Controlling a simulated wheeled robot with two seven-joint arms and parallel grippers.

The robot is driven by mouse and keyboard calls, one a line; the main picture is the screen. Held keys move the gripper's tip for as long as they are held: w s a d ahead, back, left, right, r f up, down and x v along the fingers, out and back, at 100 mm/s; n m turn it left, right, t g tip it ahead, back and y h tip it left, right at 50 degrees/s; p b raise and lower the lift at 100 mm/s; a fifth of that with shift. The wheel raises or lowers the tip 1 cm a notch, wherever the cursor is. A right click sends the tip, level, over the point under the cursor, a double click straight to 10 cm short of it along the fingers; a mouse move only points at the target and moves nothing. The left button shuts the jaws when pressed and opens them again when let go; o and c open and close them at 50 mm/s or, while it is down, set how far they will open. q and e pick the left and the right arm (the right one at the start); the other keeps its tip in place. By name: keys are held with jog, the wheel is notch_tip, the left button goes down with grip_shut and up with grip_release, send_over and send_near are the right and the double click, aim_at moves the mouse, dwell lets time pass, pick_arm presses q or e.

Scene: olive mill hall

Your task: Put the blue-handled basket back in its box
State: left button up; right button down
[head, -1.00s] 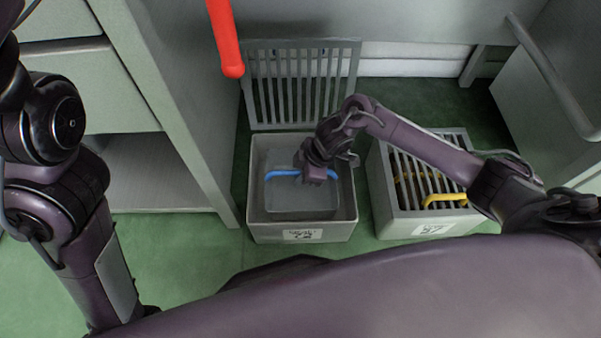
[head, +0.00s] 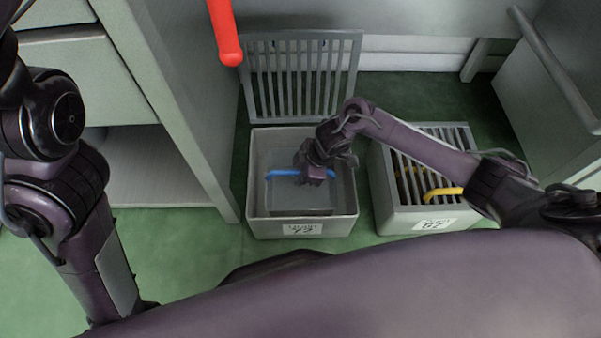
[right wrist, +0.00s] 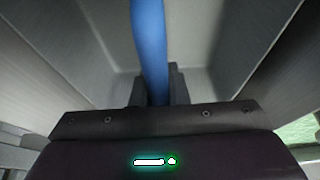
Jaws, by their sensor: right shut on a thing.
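The grey basket (head: 300,195) with a blue handle (head: 284,172) is inside the open grey box (head: 262,229), within its walls. Whether it rests on the box floor cannot be told. My right gripper (head: 316,178) is over the box and shut on the blue handle. In the right wrist view the handle (right wrist: 150,45) runs up between the fingers (right wrist: 155,88). The gripper hides part of the basket's right side. My left arm shows at the left, but its gripper is out of view.
A slatted grey lid (head: 302,85) stands upright behind the box. To the right is a second box (head: 395,222) with a slatted cover and a yellow handle (head: 443,192). A grey cabinet (head: 185,120) stands close on the left. A red bar (head: 224,30) hangs above.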

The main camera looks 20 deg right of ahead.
jog(key=c, duration=0.7)
grip_release()
notch_tip(320, 180, up, 10)
jog(key=p, duration=1.1)
jog(key=shift+r+p, duration=0.1)
jog(key=shift+p, duration=0.25)
